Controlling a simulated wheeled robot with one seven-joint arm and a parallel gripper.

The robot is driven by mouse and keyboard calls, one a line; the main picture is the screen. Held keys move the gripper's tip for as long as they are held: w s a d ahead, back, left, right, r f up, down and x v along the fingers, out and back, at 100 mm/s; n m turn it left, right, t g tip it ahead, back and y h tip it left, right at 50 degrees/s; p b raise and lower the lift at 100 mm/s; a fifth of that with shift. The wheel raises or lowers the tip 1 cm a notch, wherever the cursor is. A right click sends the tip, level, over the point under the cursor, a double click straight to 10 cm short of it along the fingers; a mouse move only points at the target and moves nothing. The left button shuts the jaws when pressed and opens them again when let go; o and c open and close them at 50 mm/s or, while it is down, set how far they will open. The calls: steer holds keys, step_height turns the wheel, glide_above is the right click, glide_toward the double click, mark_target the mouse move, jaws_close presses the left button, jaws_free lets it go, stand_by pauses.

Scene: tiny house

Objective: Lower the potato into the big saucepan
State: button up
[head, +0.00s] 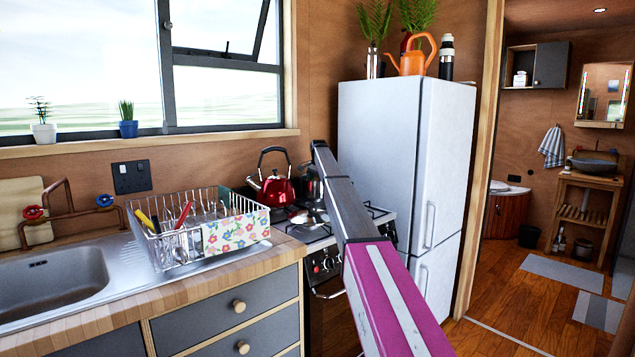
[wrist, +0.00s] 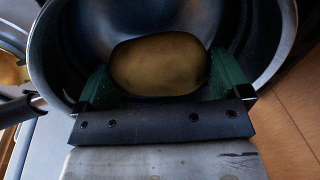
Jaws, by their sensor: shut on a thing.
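The potato (wrist: 160,58) is a brown-yellow oval in the wrist view. My gripper (wrist: 162,80) is shut on it, with a green finger pad pressed to each side. The big saucepan (wrist: 270,35) is dark, round and metallic, and its curved inner wall surrounds the potato in the picture. The potato is over or within the saucepan's opening; I cannot tell how deep. The gripper hides the near side of the rim. In the head view my arm reaches to the stove, and the gripper and potato are not clearly visible there.
A red kettle (head: 273,187) stands on the stove (head: 322,262), left of my arm. A tall white fridge (head: 400,150) stands right behind it. A dish rack (head: 195,232) with utensils is on the left counter. In the wrist view, another pan (wrist: 12,72) sits left of the saucepan.

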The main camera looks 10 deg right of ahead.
steer(key=shift+f, duration=1.45)
stand_by(0.9)
steer(key=o, duration=0.6)
